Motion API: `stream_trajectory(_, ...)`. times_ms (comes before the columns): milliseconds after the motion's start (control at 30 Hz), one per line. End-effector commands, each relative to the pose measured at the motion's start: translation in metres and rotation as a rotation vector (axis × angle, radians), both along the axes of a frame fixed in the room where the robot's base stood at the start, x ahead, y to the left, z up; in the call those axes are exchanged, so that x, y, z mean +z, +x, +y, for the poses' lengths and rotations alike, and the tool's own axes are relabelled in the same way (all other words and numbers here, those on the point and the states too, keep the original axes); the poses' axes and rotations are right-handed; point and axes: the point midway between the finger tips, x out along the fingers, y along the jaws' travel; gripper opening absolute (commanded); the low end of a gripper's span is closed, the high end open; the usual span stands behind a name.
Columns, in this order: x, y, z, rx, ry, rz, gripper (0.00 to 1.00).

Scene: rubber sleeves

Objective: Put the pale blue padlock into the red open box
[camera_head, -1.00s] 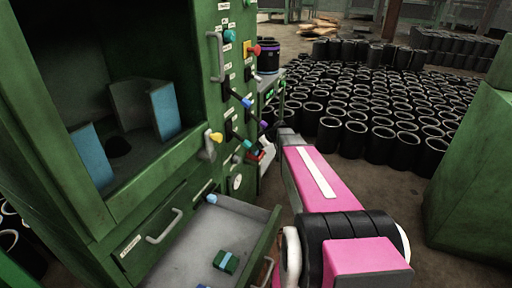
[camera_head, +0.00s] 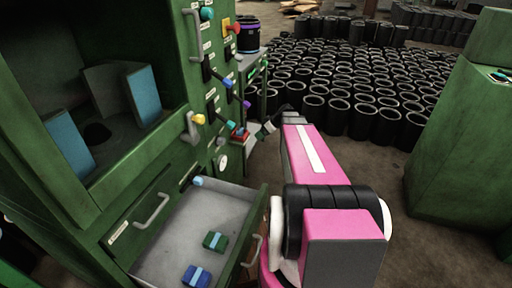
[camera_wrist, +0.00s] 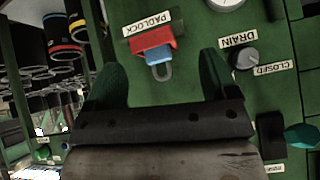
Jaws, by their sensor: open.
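The pale blue padlock (camera_wrist: 160,66) shows in the wrist view, its grey-blue shackle pointing down in the picture. Its body is against the red box (camera_wrist: 152,42), under a PADLOCK label on the green panel. I cannot tell how far the body is inside the box. In the head view the red box (camera_head: 240,133) is small, low on the cabinet's right side. My gripper (camera_wrist: 160,82) is open and empty, with one green finger on each side of the padlock in the picture and apart from it. In the head view my gripper (camera_head: 268,127) is just right of the box.
The green cabinet has levers and knobs; a DRAIN knob (camera_wrist: 244,60) and a teal-handled lever (camera_wrist: 298,136) are right of the gripper. An open drawer (camera_head: 222,206) below holds a green block (camera_head: 215,241) and a blue block (camera_head: 196,275). Black sleeves (camera_head: 330,90) cover the floor behind.

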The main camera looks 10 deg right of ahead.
Motion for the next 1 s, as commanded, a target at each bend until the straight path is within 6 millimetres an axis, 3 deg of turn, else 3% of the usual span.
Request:
stream_trajectory(100, -0.004, -0.034, 0.029, -0.063, -0.03, 0.139, 0.79)
stream_trajectory(300, -0.012, -0.087, 0.064, -0.236, -0.128, 0.37, 0.79)
stream_trajectory(600, -0.012, -0.162, 0.093, -0.569, -0.313, 0.578, 0.79)
stream_trajectory(800, -0.008, -0.188, 0.098, -0.735, -0.392, 0.613, 0.79)
stream_trajectory(1000, -0.008, -0.193, 0.098, -0.787, -0.412, 0.618, 0.79)
